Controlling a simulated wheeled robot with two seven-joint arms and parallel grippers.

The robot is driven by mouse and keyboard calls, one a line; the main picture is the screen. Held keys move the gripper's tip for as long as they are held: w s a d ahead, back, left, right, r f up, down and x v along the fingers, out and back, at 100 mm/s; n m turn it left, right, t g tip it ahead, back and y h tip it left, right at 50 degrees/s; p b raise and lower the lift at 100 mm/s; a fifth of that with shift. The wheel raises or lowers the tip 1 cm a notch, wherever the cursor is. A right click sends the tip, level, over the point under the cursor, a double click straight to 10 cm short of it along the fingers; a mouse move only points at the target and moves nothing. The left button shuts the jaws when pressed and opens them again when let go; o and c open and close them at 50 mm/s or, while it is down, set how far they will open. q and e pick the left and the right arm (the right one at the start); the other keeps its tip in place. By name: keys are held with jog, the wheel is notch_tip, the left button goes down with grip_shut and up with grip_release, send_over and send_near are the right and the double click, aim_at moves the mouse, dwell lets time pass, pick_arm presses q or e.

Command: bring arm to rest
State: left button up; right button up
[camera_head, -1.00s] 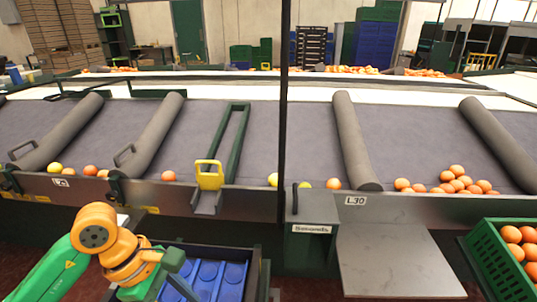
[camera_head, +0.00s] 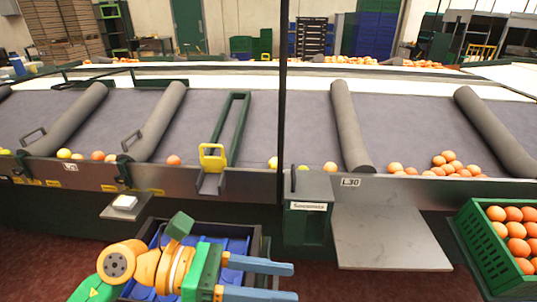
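My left gripper (camera_head: 293,281) has two blue-grey fingers pointing right. The fingers are parallel, with a clear gap between them and nothing held. The gripper hangs in front of the sorting conveyor, over and just right of the blue-lined crate (camera_head: 258,240). The orange and green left arm comes in from the lower left and hides much of this crate. My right gripper is not in view. Oranges (camera_head: 447,162) lie in a group at the front edge of the right conveyor lane.
A green crate full of oranges (camera_head: 515,233) stands at the right. A bare grey metal shelf (camera_head: 385,235) juts out in the middle right. The conveyor (camera_head: 270,120) has padded dividers (camera_head: 352,125), a yellow-handled gate (camera_head: 213,157) and a few oranges and yellow fruits along its front edge.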

pick_arm(q)
jog(key=w+r+n+t+h, duration=0.4)
jog(key=r+n+t+h, duration=0.25)
jog(key=r+n, duration=0.2)
jog(key=w+a+n+t+y, duration=0.55)
jog(key=n+t, duration=0.55)
jog(key=n, duration=0.3)
jog(key=w+a+f+n+g+y, duration=0.1)
jog(key=a+f+n+y, duration=0.6)
jog(key=f+n+y, duration=0.3)
jog(key=a+f+n+g+y, duration=0.1)
jog(key=a+f+n+y, duration=0.5)
jog(key=f+n+y, duration=0.45)
jog(key=s+f+n+g+h, duration=0.4)
jog(key=s+f+n+g, duration=0.3)
jog(key=s+f+g, duration=0.75)
jog(key=s+f+t+p, duration=0.1)
jog(key=s+f, duration=0.2)
jog(key=f, duration=0.5)
jog(key=s+f, duration=0.3)
jog(key=f, duration=0.5)
jog(key=s+a+f, duration=0.1)
jog(key=s+f, duration=0.8)
jog(key=s, duration=0.3)
jog(key=shift+a+f+m+g+p, duration=0.15)
jog(key=shift+f+m+g+p, duration=0.15)
jog(key=shift+m+g+p, duration=0.1)
